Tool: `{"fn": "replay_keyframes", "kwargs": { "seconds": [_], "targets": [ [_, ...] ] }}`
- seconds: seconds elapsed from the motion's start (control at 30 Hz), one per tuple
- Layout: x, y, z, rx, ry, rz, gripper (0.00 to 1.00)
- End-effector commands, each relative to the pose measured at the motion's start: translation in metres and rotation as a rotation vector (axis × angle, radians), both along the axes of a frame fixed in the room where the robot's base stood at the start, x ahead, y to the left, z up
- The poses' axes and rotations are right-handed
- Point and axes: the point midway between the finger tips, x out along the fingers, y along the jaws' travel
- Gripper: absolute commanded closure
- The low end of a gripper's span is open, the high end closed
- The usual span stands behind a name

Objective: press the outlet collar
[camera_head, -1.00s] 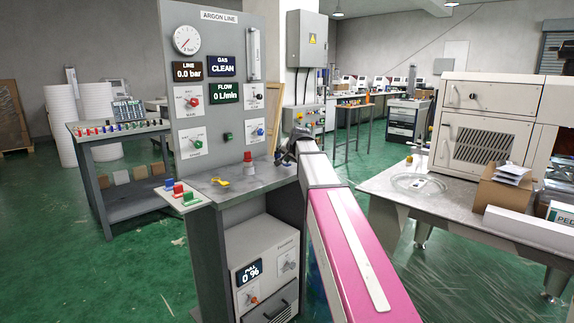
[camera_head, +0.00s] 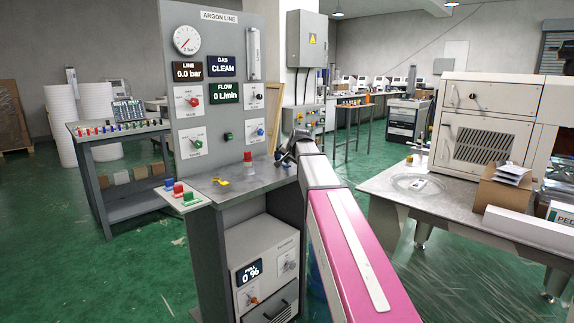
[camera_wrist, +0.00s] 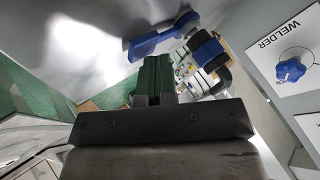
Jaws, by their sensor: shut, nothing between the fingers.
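The outlet collar looks to be the blue ring (camera_wrist: 207,50) around a silver fitting in the wrist view, though I cannot be sure. It lies ahead and right of my gripper (camera_wrist: 156,66), which appears as a dark bracket with dark green fingers. The gripper is shut and empty; whether it touches the fitting I cannot tell. A blue lever-like part (camera_wrist: 150,42) is just beyond the fingertips. In the head view, my gripper (camera_head: 284,157) is at the right side of the argon panel (camera_head: 208,60), above its shelf, and the arm hides the outlet.
A blue WELDER knob (camera_wrist: 291,70) is on the panel at right in the wrist view. On the shelf (camera_head: 215,190) stand a red-topped grey piece (camera_head: 248,166) and a yellow item (camera_head: 220,181). A bench with a box (camera_head: 500,192) is at right. Green floor is open at left.

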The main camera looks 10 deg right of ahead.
Motion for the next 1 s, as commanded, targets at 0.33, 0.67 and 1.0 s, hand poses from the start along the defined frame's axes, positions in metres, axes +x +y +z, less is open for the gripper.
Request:
{"fn": "replay_keyframes", "kwargs": {
  "seconds": [0.33,0.67,1.0],
  "targets": [
    [0.0,0.0,0.015,0.0,0.0,0.0,1.0],
    [0.0,0.0,0.024,0.0,0.001,0.0,1.0],
    [0.0,0.0,0.03,0.0,0.0,0.0,1.0]
  ]
}}
